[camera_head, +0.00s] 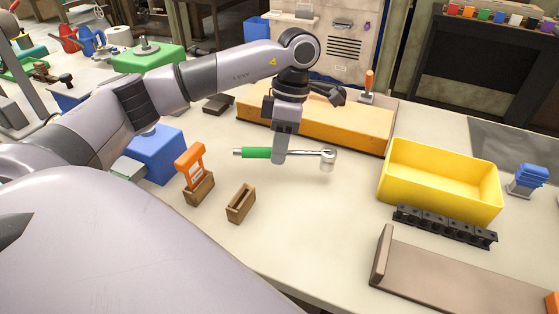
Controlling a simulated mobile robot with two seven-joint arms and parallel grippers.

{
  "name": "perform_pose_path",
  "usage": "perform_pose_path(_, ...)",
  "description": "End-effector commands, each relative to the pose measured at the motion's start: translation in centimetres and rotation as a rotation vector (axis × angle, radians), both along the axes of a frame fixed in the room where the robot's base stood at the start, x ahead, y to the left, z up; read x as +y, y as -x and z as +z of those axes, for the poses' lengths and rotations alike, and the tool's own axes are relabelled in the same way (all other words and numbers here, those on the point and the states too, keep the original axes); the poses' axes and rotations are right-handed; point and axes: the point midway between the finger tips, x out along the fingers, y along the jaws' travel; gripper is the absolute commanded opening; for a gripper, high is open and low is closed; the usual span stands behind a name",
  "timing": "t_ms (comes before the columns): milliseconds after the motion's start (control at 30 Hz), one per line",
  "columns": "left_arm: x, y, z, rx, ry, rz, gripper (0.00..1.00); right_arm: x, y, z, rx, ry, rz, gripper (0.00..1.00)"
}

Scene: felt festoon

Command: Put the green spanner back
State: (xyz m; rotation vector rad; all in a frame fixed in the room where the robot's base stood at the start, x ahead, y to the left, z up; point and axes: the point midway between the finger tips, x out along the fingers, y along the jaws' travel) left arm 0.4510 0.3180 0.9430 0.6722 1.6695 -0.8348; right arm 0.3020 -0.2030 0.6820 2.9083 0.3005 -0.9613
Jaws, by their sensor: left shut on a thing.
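The green spanner (257,153) has a green handle on the left and a chrome shaft with a round head on the right. My left gripper (280,157) points down and is shut on it near where handle and shaft meet. The spanner lies level across the fingers and appears to be held above the bench. A small wooden holder (240,204) with an open, empty slot stands below and left of it. A second wooden holder (199,191) beside it carries an orange-handled tool (190,162). My right gripper is not in view.
A yellow bin (440,202) stands on the right with a black slotted rack (444,228) in front. A long orange-yellow block (350,129) lies behind the spanner. A blue box (158,155) is at the left. The bench between the small holders and the bin is clear.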

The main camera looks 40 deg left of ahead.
Motion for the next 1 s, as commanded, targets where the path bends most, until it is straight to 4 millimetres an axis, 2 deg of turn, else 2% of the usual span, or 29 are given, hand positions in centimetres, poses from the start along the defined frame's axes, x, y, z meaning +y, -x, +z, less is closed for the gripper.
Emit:
perform_pose_path(200,0.0,0.1,-3.2,0.004,0.000,0.001,0.00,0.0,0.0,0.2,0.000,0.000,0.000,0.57)
perform_pose_path(267,0.0,0.0,-3.7,0.001,0.001,0.000,0.00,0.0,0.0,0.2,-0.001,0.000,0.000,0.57)
perform_pose_path(1000,0.0,0.1,-5.2,0.004,-0.002,0.001,0.00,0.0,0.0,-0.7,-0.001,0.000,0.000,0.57)
